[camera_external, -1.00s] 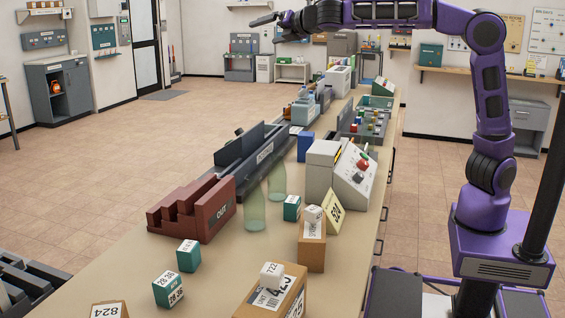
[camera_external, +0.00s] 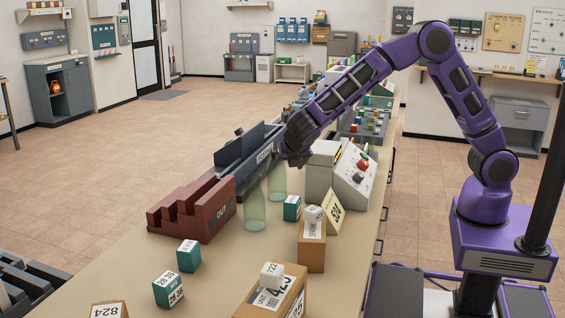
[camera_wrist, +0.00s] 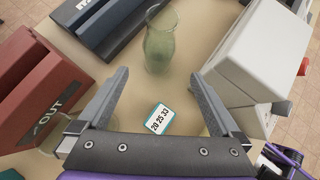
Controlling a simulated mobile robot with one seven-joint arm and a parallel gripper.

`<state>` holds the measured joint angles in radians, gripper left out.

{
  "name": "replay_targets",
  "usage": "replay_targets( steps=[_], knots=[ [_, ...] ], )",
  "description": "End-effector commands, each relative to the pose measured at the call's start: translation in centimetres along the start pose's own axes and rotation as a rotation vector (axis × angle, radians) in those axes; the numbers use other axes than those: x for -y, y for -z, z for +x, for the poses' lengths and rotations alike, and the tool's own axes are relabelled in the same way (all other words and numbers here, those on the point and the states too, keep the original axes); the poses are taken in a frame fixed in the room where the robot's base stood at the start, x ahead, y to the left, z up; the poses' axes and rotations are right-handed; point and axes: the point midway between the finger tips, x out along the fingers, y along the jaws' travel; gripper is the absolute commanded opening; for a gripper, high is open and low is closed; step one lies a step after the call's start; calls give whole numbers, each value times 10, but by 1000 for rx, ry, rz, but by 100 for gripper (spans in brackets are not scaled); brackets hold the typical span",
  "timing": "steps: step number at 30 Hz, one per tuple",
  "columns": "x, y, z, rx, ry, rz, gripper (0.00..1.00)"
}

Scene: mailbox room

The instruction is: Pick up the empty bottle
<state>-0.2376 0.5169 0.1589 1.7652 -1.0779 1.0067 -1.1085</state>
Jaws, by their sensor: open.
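Two translucent pale green bottles stand upright on the long table in the external view: a nearer bottle (camera_external: 255,213) and a farther bottle (camera_external: 278,182). Whether either holds anything is hard to see. My gripper (camera_external: 286,160) is above and close to the farther bottle. In the wrist view my gripper (camera_wrist: 158,80) is open and nothing is between its fingers. One bottle (camera_wrist: 159,48) stands beyond the fingertips, roughly centred between them. I cannot tell for sure which of the two it is. The other is not clearly visible there.
A maroon OUT tray (camera_external: 193,210) and a dark grey tray (camera_external: 247,158) stand left of the bottles. A pale machine (camera_external: 322,168) with a sloped panel is on the right. A small teal box (camera_external: 292,208) and cardboard boxes (camera_external: 311,250) stand nearby.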

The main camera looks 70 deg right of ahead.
Motion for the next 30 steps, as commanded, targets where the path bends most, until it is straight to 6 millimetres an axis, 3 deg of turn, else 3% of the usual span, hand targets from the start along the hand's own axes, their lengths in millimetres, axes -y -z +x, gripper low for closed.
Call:
replay_targets(
  steps=[3, 9, 17, 25, 30],
  knots=[
    [0, 1, 28, -1, 2, 1, 100],
    [0, 0, 61, 0, 1, 1, 100],
    [-1, -1, 76, 0, -2, 1, 100],
    [-2, -3, 114, -1, 0, 2, 100],
    [-3, -4, 122, 0, -3, 2, 100]
  ],
)
